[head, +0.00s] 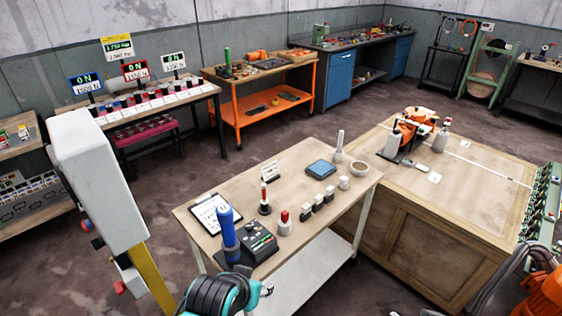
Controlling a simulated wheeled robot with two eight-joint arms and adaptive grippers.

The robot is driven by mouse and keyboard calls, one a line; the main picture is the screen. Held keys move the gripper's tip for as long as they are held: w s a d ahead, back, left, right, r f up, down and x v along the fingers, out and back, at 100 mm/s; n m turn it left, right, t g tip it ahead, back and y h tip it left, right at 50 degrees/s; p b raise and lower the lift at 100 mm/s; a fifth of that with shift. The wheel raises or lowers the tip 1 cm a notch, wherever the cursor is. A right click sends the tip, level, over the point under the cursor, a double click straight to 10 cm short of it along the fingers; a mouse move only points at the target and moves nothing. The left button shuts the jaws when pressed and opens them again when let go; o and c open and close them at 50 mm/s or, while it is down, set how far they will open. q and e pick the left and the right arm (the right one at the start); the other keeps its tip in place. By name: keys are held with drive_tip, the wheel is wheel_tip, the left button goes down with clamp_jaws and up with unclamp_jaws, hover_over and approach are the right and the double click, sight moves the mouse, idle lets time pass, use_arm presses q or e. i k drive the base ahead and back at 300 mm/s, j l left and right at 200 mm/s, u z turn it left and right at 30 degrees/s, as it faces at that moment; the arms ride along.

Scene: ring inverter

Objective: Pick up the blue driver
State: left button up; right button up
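The blue driver (228,229) stands upright at the front left of the light wooden table (320,160) in the head view. Its thick blue handle points up, and its lower end is beside a dark control box (250,243); I cannot tell whether the two touch.
A clipboard (213,213) lies left of the driver. A red-topped white bottle (285,224), small blocks (317,202) and a blue tray (320,169) stand to the right. A white housing on a yellow post (95,180) rises at left. A wooden bench (440,215) adjoins at right.

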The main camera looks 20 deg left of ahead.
sight(224, 212)
drive_tip(key=z, duration=3.5)
drive_tip(key=i+l+z, duration=0.15)
drive_tip(key=z, duration=0.2)
drive_tip(key=i+l+z, duration=0.1)
drive_tip(key=z, duration=0.25)
drive_tip(key=i+z, duration=0.3)
